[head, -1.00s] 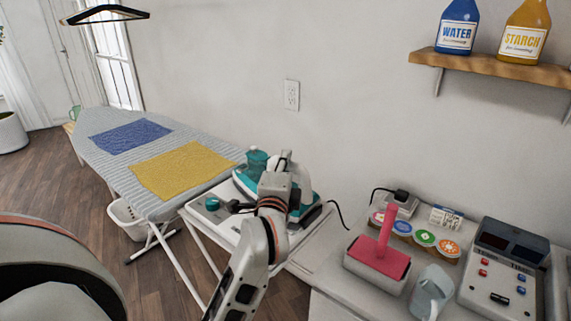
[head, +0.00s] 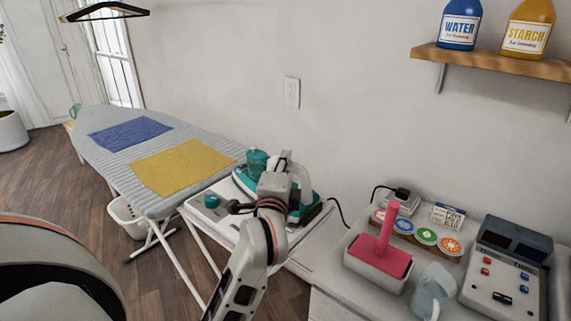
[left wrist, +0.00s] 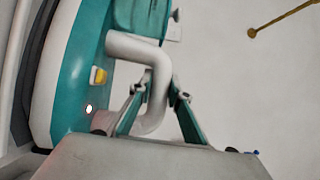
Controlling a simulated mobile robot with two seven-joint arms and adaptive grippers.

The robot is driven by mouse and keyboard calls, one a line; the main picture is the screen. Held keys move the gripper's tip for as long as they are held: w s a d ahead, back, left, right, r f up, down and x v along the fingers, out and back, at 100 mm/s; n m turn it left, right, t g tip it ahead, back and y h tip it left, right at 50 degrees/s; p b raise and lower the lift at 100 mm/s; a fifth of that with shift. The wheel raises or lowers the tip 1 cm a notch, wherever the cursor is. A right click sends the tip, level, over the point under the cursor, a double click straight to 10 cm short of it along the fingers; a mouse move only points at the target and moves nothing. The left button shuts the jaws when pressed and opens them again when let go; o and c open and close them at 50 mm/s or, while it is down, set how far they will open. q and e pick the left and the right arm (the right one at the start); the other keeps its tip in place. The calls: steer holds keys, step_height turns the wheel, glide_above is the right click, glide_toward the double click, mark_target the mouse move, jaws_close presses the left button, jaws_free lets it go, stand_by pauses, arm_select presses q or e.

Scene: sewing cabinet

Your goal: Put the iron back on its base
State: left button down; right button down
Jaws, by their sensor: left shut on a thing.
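The teal and white iron (head: 257,163) is at the right end of the ironing board, over or on its base (head: 200,211). My arm hides much of both in the head view, so I cannot tell whether the iron is fully seated. In the left wrist view the iron's body (left wrist: 72,85) fills the left side, with its pale curved handle (left wrist: 158,70) between my fingers. My left gripper (left wrist: 163,97) is shut on that handle; it also shows in the head view (head: 287,180). My right gripper is not in view.
The ironing board (head: 112,122) holds a blue cloth (head: 130,136) and a yellow cloth (head: 182,166). A wall shelf (head: 490,62) is above.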

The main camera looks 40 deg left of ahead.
arm_select(q)
steer(key=shift+r, duration=0.15)
steer(key=c, duration=1.8)
jaws_free()
steer(key=shift+f, duration=0.35)
steer(key=shift+s+d, duration=0.2)
steer(key=shift+s, duration=0.05)
steer(key=v, duration=0.7)
steer(key=shift+r, duration=0.2)
